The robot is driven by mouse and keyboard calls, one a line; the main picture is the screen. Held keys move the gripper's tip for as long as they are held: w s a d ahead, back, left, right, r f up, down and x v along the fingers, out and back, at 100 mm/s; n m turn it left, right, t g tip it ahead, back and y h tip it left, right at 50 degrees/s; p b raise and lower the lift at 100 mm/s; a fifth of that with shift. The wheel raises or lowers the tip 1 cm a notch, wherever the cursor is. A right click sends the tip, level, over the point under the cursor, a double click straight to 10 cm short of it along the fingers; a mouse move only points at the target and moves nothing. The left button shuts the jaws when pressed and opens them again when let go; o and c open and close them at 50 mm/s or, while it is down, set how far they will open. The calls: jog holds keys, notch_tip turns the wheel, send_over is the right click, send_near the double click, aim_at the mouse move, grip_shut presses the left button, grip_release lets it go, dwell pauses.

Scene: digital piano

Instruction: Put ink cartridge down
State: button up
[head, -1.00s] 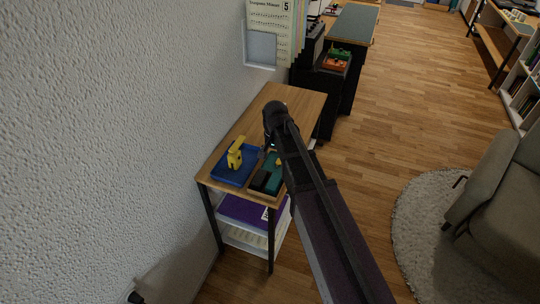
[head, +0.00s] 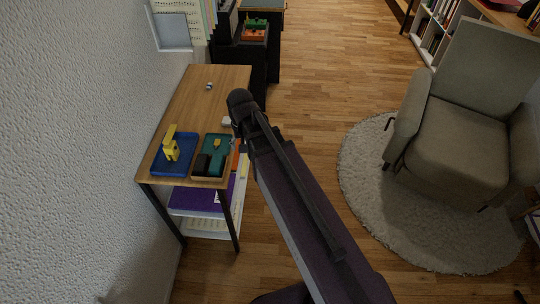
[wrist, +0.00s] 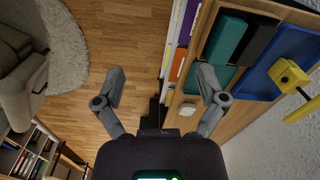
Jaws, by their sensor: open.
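A wooden tray (head: 196,176) sits at the near right corner of the small wooden table, holding a black block (head: 202,164) and teal pieces (head: 216,158). The black block (wrist: 258,43) and a teal block (wrist: 226,38) also show in the wrist view. I cannot tell for certain which piece is the ink cartridge; the black block may be it. My gripper (wrist: 161,84) is open with nothing between its fingers. It is beside the table's right edge, apart from the tray, with floor showing between the fingers. In the head view my arm partly hides it.
A blue tray (head: 186,140) with a yellow object (head: 171,146) lies left of the wooden tray. A small white object (head: 226,121) and a small silvery item (head: 209,86) are on the table (head: 213,72). A grey armchair (head: 455,120) stands right; wooden floor between is clear.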

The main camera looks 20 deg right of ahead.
jog(key=s+d+n, duration=0.1)
jog(key=s+d, duration=0.5)
jog(key=d, duration=0.1)
jog(key=shift+s+n, duration=0.4)
